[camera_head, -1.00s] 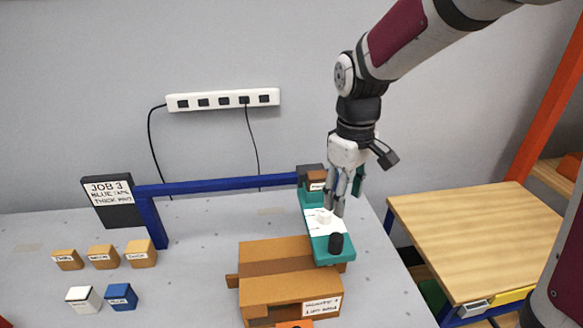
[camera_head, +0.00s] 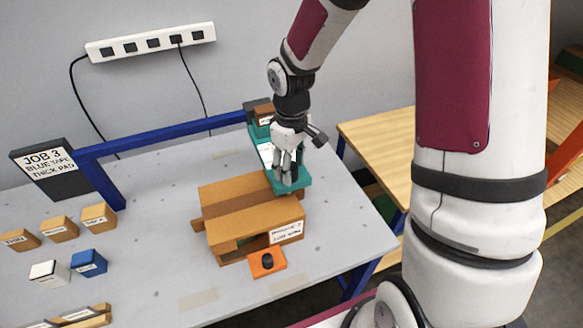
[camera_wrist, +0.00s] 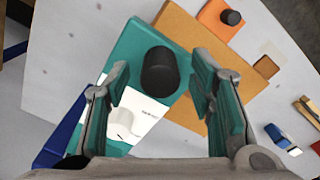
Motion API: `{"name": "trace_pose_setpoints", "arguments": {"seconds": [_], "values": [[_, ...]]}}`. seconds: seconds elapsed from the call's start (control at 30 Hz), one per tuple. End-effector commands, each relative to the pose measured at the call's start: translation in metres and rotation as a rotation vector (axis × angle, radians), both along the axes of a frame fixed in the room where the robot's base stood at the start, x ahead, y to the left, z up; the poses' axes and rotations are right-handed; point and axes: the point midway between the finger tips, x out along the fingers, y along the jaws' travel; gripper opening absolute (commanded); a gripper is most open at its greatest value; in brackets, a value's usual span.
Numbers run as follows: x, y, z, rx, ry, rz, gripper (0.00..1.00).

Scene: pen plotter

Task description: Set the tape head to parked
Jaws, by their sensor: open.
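A teal plate (camera_head: 273,182) lies at the end of the blue gantry bar, partly over a brown box; it is probably the tape head. In the wrist view the teal plate (camera_wrist: 127,62) carries an upright black knob (camera_wrist: 160,72) and a white panel (camera_wrist: 147,112) with a round white dial (camera_wrist: 121,124). The panel's print is too small to read. My gripper (camera_head: 288,180) is open over the near end of the plate. In the wrist view its fingers (camera_wrist: 163,92) stand apart on either side of the black knob, which they hide in the head view.
The brown box (camera_head: 235,200) stands under the plate, with an orange plate (camera_head: 258,270) bearing a black knob in front. A sign (camera_head: 47,165) reads JOB 3, BLUE TAPE, THICK PAD. Several labelled blocks (camera_head: 58,229) stand at left. The front middle of the table is mostly clear.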

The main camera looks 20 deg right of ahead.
Motion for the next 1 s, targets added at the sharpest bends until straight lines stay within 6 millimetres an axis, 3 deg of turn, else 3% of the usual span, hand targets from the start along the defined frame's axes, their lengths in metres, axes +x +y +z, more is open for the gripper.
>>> {"name": "trace_pose_setpoints", "arguments": {"seconds": [0.13, 0.43, 0.47, 0.67, 1.0], "values": [[-0.0005, 0.0002, -0.0101, 0.0, 0.001, 0.0, 0.49], [0.0, 0.0, -0.0123, 0.001, -0.001, 0.0, 0.49], [-0.0001, 0.0001, -0.0123, 0.001, -0.001, 0.0, 0.47], [0.0, 0.0, -0.0121, 0.001, -0.001, 0.0, 0.02], [0.0002, 0.0075, -0.0122, 0.001, -0.001, 0.002, 0.0]]}}
